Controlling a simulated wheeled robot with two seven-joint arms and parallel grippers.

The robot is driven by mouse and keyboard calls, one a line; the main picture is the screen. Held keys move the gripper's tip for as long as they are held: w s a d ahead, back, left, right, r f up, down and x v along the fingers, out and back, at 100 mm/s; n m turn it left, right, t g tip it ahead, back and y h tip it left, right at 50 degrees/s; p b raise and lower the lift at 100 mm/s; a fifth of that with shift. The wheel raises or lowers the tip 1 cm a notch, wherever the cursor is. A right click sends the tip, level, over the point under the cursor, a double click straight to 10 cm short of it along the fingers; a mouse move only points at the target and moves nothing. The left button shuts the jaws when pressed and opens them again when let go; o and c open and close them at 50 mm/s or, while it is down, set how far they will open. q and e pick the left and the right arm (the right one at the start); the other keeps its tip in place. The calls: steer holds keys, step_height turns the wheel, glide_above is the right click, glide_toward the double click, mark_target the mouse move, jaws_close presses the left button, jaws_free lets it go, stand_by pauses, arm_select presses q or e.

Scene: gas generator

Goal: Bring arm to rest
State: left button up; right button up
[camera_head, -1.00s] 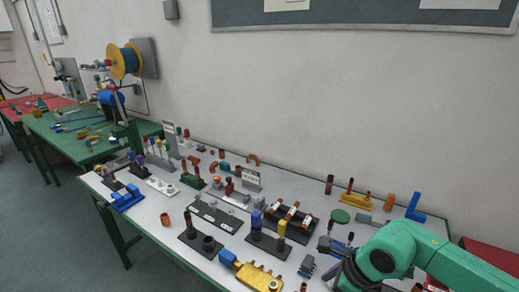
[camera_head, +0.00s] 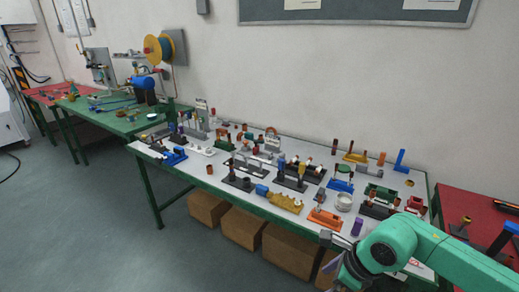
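My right arm, a teal link with a dark wrist, comes in from the lower right. Its grey gripper (camera_head: 337,241) shows at the near edge of the white-topped table (camera_head: 190,175), in front of the boxes under it. The wrist and the bottom edge of the picture hide much of the gripper, so I cannot tell whether its fingers are open or shut. I see nothing clearly held in it. My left arm and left gripper are not in view.
The table carries several coloured fixtures and parts, among them an orange block (camera_head: 324,217) and a white ring (camera_head: 344,202) near the gripper. Brown boxes (camera_head: 242,230) stand underneath. A red table (camera_head: 470,207) is at the right. The floor (camera_head: 80,225) at the left is clear.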

steer(key=w+a+m+t+y, duration=0.1)
steer(key=w+a+m+y, duration=0.6)
steer(key=w+d+f+m+t+y, duration=0.1)
steer(key=w+d+m+t, duration=0.1)
steer(key=w+m+t, duration=0.35)
steer(key=d+f+m+t+h, duration=0.1)
steer(key=d+f+m+h, duration=0.3)
steer(key=d+f+m, duration=0.45)
steer(key=d+f+m+t+h, duration=0.2)
steer(key=d+f+m+h, duration=0.25)
steer(key=f+m, duration=0.65)
steer(key=s+d+f+m+g+h, duration=0.1)
steer(key=s+d+f+m+g, duration=0.2)
steer(key=s+f, duration=0.55)
steer(key=s+d+f+m+g+h, duration=0.2)
steer(key=s+d+f+m, duration=0.15)
steer(key=s+f, duration=0.5)
steer(key=s+a+f+m+g, duration=0.1)
steer(key=s+f+m+g, duration=0.2)
steer(key=s, duration=0.9)
steer(key=s+a+f+m+g, duration=0.2)
steer(key=s+f, duration=0.5)
steer(key=s, duration=0.5)
steer(key=shift+s+a+m+g, duration=0.2)
steer(key=shift+s+m+g, duration=0.25)
steer(key=shift+m, duration=0.3)
